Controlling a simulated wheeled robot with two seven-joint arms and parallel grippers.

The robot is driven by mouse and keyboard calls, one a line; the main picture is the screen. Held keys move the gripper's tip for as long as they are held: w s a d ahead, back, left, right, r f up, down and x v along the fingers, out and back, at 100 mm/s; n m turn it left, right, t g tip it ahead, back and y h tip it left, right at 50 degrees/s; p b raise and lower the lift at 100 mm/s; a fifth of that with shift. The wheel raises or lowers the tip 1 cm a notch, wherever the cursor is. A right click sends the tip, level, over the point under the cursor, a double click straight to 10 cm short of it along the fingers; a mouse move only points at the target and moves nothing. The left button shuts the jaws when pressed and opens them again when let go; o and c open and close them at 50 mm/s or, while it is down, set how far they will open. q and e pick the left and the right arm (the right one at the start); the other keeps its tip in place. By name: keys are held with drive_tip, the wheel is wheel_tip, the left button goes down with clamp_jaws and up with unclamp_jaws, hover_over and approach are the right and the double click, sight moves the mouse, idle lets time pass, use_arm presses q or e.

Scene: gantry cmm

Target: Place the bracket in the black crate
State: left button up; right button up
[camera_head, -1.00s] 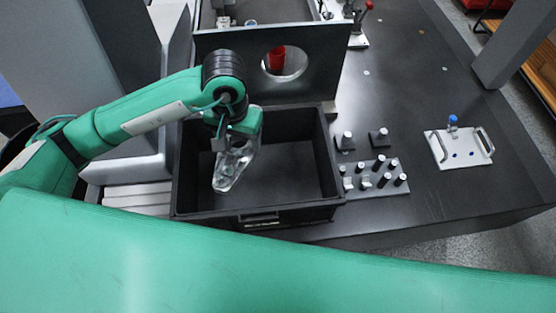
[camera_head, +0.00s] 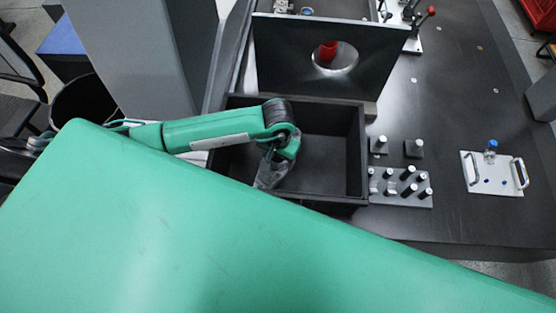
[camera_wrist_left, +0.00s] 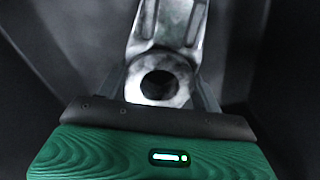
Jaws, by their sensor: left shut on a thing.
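The bracket (camera_head: 268,176) is a grey metal piece and hangs below my left gripper (camera_head: 275,160), within the outline of the black crate (camera_head: 345,194). In the left wrist view the bracket (camera_wrist_left: 168,48) runs away from the gripper (camera_wrist_left: 160,100), with its round-holed end between the fingers. The left gripper is shut on it. The crate is open at the top, and its near left part is hidden behind my green arm. I cannot tell whether the bracket touches the crate floor. My right gripper is not in view.
A dark upright panel with a round hole (camera_head: 290,60) stands behind the crate; a red object (camera_head: 328,50) shows through the hole. To the right are a grey block with several pegs (camera_head: 400,188) and a metal plate with handles (camera_head: 480,184). The crate's right part is empty.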

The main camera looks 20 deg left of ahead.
use_arm(q)
drive_tip(key=shift+f, duration=0.4)
wheel_tip(320, 180, down, 3)
drive_tip(key=shift+r+p, duration=0.15)
drive_tip(key=shift+p, duration=0.15)
drive_tip(key=o, duration=1.4)
drive_tip(key=shift+c, duration=0.2)
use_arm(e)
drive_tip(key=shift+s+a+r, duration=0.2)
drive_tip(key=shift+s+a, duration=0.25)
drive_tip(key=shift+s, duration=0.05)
